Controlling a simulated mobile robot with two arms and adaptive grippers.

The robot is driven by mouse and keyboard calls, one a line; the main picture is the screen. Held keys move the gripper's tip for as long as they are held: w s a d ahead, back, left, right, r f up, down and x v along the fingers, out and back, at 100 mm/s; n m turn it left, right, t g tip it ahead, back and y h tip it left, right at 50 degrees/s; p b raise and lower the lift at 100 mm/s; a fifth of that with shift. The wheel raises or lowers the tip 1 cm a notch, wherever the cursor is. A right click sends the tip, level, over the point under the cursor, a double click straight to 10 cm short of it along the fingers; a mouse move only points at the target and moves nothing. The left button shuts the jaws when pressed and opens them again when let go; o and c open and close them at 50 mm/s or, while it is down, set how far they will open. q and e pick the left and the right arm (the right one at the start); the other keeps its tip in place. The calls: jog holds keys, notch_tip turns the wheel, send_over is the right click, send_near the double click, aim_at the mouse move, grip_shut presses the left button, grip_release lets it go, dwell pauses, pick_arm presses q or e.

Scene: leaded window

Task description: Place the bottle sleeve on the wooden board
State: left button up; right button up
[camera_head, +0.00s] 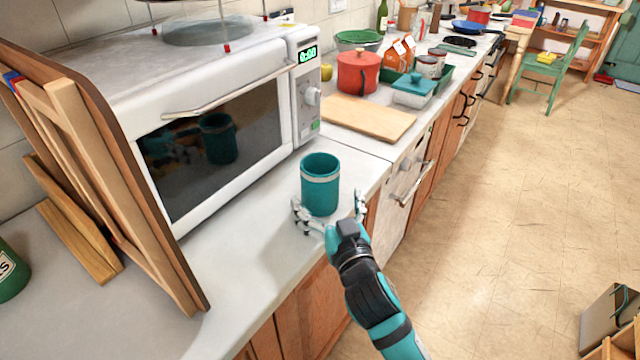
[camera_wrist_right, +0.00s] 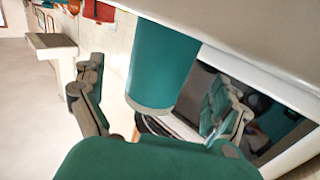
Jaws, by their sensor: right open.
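The bottle sleeve (camera_head: 320,186), a teal cylinder with a pale band, stands upright on the grey counter in front of the microwave. My right gripper (camera_head: 329,208) is open, with one finger on each side of the sleeve's lower part. The sleeve (camera_wrist_right: 162,58) also shows between the spread fingers of the right gripper (camera_wrist_right: 158,105) in the right wrist view; I cannot tell whether they touch it. The wooden board (camera_head: 366,118) lies flat on the counter beyond the microwave, with bare wood on top. My left gripper is out of view.
The white microwave (camera_head: 215,120) stands behind and left of the sleeve. A red pot (camera_head: 358,73) and a teal-lidded dish (camera_head: 414,90) stand behind the board. Wooden boards (camera_head: 105,180) lean at left. Counter between sleeve and wooden board is clear.

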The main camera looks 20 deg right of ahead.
aim_at(315, 161)
jog(key=w+p, duration=0.1)
jog(key=w, duration=0.5)
jog(key=shift+r, duration=0.1)
jog(key=shift+s, duration=0.15)
jog(key=c, duration=1.3)
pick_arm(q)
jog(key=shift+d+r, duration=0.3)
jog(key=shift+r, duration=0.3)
pick_arm(e)
jog(key=shift+c, duration=0.2)
jog(key=shift+r, duration=0.15)
jog(key=shift+r, duration=0.6)
notch_tip(315, 161, up, 2)
jog(key=shift+r, duration=0.15)
jog(key=s+d+r+b, duration=0.1)
jog(key=s+d, duration=0.8)
jog(key=s, duration=0.4)
pick_arm(q)
jog(key=shift+p, duration=0.55)
pick_arm(e)
jog(key=s+a+f, duration=0.7)
jog(key=s+f, duration=0.1)
jog(key=s, duration=0.1)
jog(key=shift+s, duration=0.15)
